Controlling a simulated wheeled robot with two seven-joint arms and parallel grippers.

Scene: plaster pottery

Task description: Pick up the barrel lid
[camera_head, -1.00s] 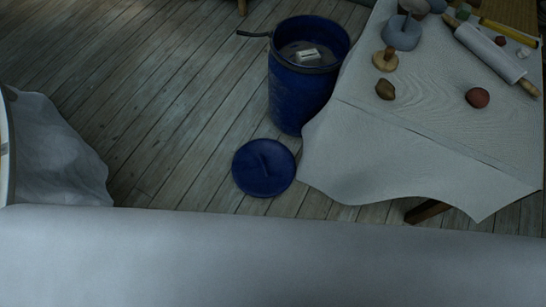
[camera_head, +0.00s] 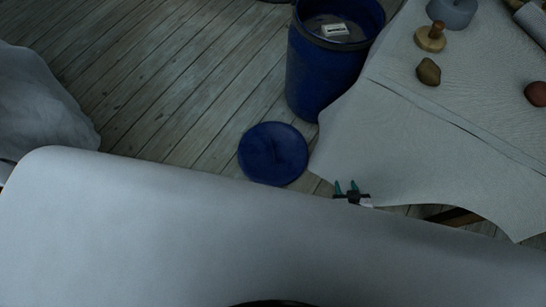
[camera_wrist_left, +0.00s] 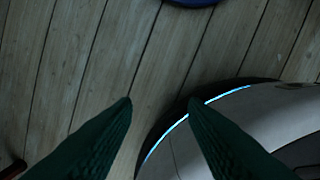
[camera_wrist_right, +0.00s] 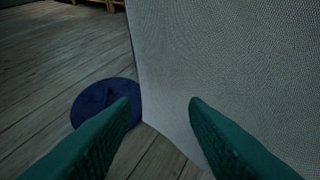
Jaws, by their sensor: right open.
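The round dark blue barrel lid (camera_head: 272,153) lies flat on the plank floor, in front of the blue barrel (camera_head: 318,75). It also shows in the right wrist view (camera_wrist_right: 92,104), partly behind a finger, and a blue edge (camera_wrist_left: 193,2) shows at the top of the left wrist view. My right gripper (camera_head: 346,184) is open and empty, to the right of the lid in the head view and apart from it. My left gripper (camera_wrist_left: 158,102) is open and empty over the floor. It does not show in the head view.
A cloth-covered table (camera_head: 440,135) stands to the right, with its cloth hanging close to the lid and my right gripper. It bears a stamp (camera_head: 430,40) and clay lumps. Pale draped cloth (camera_head: 40,100) is at the left. Floor left of the lid is free.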

